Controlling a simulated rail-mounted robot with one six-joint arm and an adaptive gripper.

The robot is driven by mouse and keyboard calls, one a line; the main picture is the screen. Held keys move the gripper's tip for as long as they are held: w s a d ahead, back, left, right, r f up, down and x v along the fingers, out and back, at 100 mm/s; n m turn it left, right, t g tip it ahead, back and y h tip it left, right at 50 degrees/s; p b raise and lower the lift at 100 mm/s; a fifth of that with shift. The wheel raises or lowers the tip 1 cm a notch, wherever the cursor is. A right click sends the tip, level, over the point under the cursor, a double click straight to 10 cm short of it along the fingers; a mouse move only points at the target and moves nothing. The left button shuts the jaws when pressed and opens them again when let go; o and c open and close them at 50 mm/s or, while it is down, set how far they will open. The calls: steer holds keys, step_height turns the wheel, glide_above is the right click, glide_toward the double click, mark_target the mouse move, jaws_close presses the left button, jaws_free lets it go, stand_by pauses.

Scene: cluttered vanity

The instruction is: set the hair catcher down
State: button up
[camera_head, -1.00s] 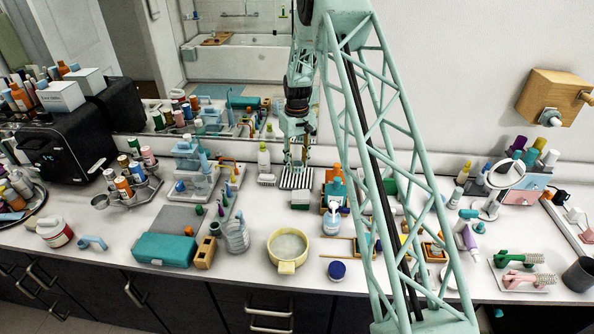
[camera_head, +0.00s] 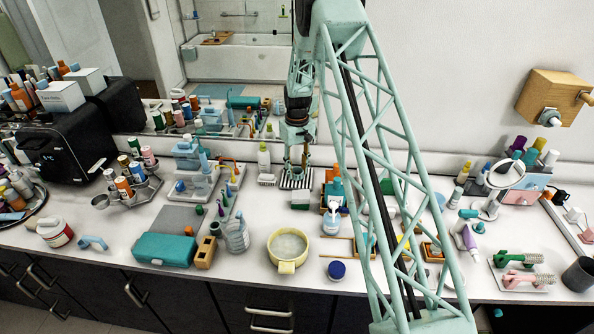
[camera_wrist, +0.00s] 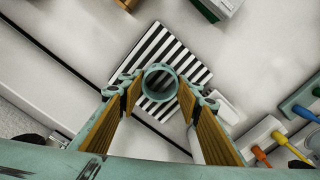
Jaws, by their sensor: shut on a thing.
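The hair catcher (camera_wrist: 152,83) looks like a small teal round ring or cup, seen from above in the wrist view. My gripper (camera_wrist: 160,92) is shut on it, with a tan-padded finger on each side. A black-and-white striped mat (camera_wrist: 182,55) lies below the hair catcher. In the head view my gripper (camera_head: 296,168) is low over the same striped mat (camera_head: 308,181) near the back wall. The hair catcher is too small there to make out clearly. I cannot tell whether it touches the mat.
A white-topped green block (camera_head: 300,199) lies in front. A yellow pan (camera_head: 288,246) is nearer the counter's front. The wall is close behind.

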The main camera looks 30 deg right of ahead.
steer(key=shift+f, duration=0.15)
steer(key=o, duration=0.7)
steer(key=shift+c, duration=0.2)
steer(key=shift+r, duration=0.25)
step_height(320, 180, up, 12)
stand_by(0.8)
